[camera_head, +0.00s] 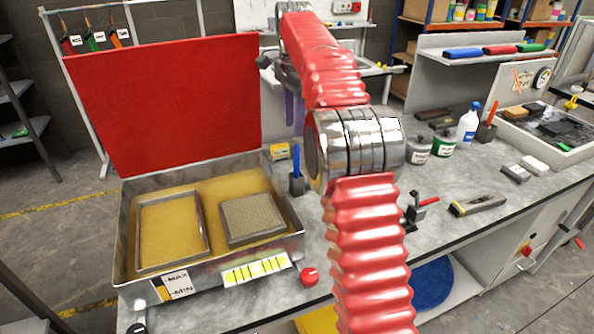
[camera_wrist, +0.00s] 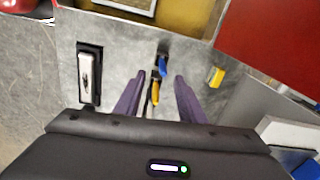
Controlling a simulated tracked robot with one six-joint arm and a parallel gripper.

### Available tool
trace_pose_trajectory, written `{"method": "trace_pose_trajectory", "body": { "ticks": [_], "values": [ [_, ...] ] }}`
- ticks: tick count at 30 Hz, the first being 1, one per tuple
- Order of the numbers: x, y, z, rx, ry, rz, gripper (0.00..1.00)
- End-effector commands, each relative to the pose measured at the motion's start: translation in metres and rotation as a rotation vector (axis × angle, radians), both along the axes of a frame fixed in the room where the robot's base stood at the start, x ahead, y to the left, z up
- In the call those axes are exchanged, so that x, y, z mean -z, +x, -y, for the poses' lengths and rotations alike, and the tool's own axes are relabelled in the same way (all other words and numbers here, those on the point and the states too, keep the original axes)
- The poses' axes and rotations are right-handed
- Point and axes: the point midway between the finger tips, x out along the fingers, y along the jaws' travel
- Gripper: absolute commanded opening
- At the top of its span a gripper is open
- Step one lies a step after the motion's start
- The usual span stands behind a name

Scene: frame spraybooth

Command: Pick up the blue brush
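A blue upright handle, which looks like the blue brush (camera_head: 296,156), stands in a dark holder right of the wash tank in the head view. In the wrist view a blue piece (camera_wrist: 163,67) shows ahead between my fingertips, beside a dark part. A yellow piece (camera_wrist: 155,92) shows nearer, between the fingers. My gripper (camera_wrist: 159,80) is open, its two purple fingers apart with nothing seen held. In the head view its purple fingers (camera_head: 290,108) hang above and behind the handle, partly hidden by my arm.
The metal tank (camera_head: 290,236) has a raised red lid (camera_head: 165,105). A small yellow item (camera_head: 280,151) stands close to the blue handle. A red toggle clamp (camera_head: 424,202) and a grey-yellow tool (camera_head: 478,205) lie right on the bench. Blue, red and green pieces line a shelf (camera_head: 435,64).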

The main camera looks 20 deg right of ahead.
Motion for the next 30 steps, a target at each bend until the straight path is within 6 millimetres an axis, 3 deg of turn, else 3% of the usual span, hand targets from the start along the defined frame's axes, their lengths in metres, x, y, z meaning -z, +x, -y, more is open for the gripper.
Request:
{"method": "trace_pose_trajectory", "body": {
  "ticks": [6, 22, 30],
  "values": [
    [0.016, 0.013, 0.012, 0.087, 0.007, -0.027, 0.36],
    [0.022, 0.015, 0.013, 0.101, 0.008, -0.031, 0.36],
    [0.046, 0.015, 0.012, 0.1, 0.008, -0.032, 0.36]
  ]
}}
